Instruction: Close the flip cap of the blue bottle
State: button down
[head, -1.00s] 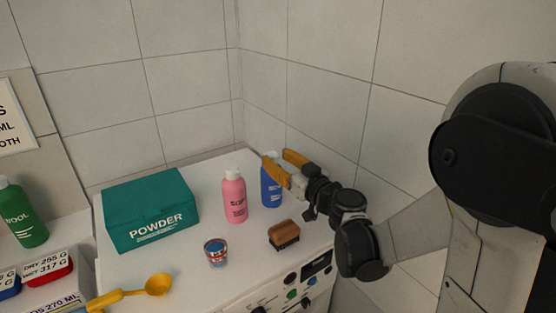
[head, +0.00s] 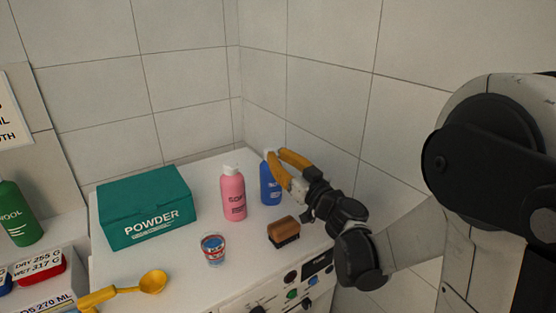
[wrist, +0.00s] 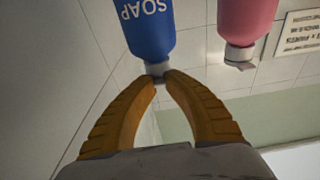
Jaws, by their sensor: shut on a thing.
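The blue bottle (head: 270,187) stands upright on the white top, beside the wall, to the right of the pink bottle. It also shows upside down in the wrist view (wrist: 150,30), with its white cap (wrist: 157,67) toward my fingers. My gripper (head: 273,154) has its yellow fingers at the top of the blue bottle. In the wrist view the fingertips (wrist: 160,77) are shut on the end of the cap. The fingers hide part of the cap in the head view, and I cannot tell how far its lid is folded.
The pink bottle (head: 233,195) stands close on the left. A brown brush (head: 284,231) and a small cup (head: 213,249) are in front. A green powder box (head: 145,207) and a yellow scoop (head: 152,282) are further left. Tiled walls stand behind and right.

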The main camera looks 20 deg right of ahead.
jog(key=c, duration=1.3)
grip_release()
jog(key=shift+w+f, duration=0.1)
jog(key=shift+c, duration=0.2)
jog(key=v, duration=1.2)
